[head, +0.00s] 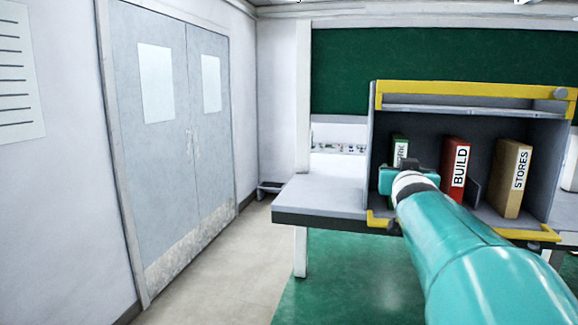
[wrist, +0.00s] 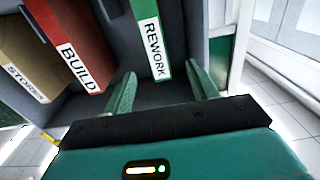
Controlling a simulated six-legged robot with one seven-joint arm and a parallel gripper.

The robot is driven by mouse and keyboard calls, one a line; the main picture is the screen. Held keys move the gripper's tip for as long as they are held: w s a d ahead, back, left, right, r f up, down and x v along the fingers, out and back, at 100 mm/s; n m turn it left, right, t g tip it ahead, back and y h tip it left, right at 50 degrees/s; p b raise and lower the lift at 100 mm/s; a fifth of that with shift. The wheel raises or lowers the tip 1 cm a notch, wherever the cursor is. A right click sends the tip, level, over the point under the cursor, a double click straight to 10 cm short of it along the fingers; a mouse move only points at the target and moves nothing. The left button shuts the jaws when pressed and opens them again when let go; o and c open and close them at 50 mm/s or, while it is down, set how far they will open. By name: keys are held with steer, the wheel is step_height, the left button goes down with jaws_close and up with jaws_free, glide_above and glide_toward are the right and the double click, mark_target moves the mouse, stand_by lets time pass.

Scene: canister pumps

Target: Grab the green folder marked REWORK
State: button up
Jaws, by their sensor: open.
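The green folder marked REWORK (wrist: 154,35) stands upright in the grey shelf box in the wrist view, with its white spine label facing me. In the head view its top (head: 399,146) shows above my gripper, which hides its lower part. My gripper (wrist: 163,88) is open in the wrist view, one finger on each side of the folder's line. The fingertips are near the folder's lower end; I cannot tell whether they touch it. In the head view my gripper (head: 408,176) is at the front of the box, at its left side.
A red BUILD folder (head: 456,168) and a tan STORES folder (head: 512,178) stand to the right in the head view. The box has a yellow top edge (head: 470,89) and stands on a grey bench (head: 325,195). Grey double doors (head: 165,130) are at left, with clear floor before them.

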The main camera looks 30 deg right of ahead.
mark_target(399, 146)
steer(key=x, duration=1.4)
steer(key=shift+s+d+r, duration=0.15)
steer(key=shift+d+r, duration=0.15)
steer(key=shift+r, duration=0.1)
steer(key=c, duration=1.2)
